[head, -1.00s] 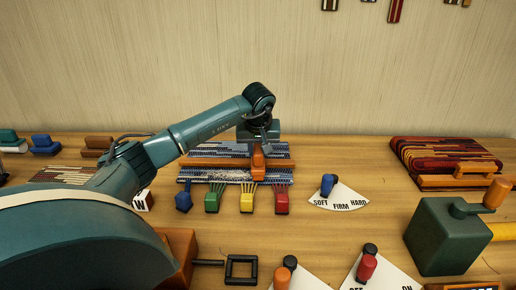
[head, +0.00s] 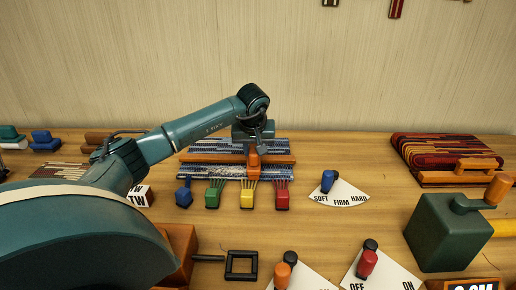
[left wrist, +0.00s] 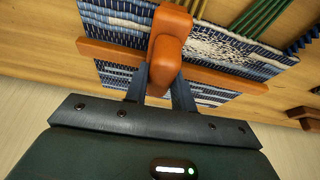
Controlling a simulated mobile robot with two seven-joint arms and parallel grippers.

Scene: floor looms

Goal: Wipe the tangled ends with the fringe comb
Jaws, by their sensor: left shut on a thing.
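My left gripper (head: 254,142) is shut on the orange handle of the fringe comb (head: 253,164). In the left wrist view the two dark fingers (left wrist: 160,88) close around the comb (left wrist: 168,55). It stands over the blue-and-white striped weaving (head: 192,172), near its middle. A pale, speckled patch of tangled ends (left wrist: 218,46) lies on the weaving beside the comb, to its right in the wrist view. I cannot tell whether the comb's underside touches the cloth. My right gripper is not in view.
An orange-brown bar (head: 205,160) crosses the weaving. Blue, green (head: 214,195), yellow and red tabs line its front. A SOFT/FIRM/HARD dial (head: 340,198) stands to the right. A red weaving (head: 440,150) and a dark green crank box (head: 447,235) are farther right.

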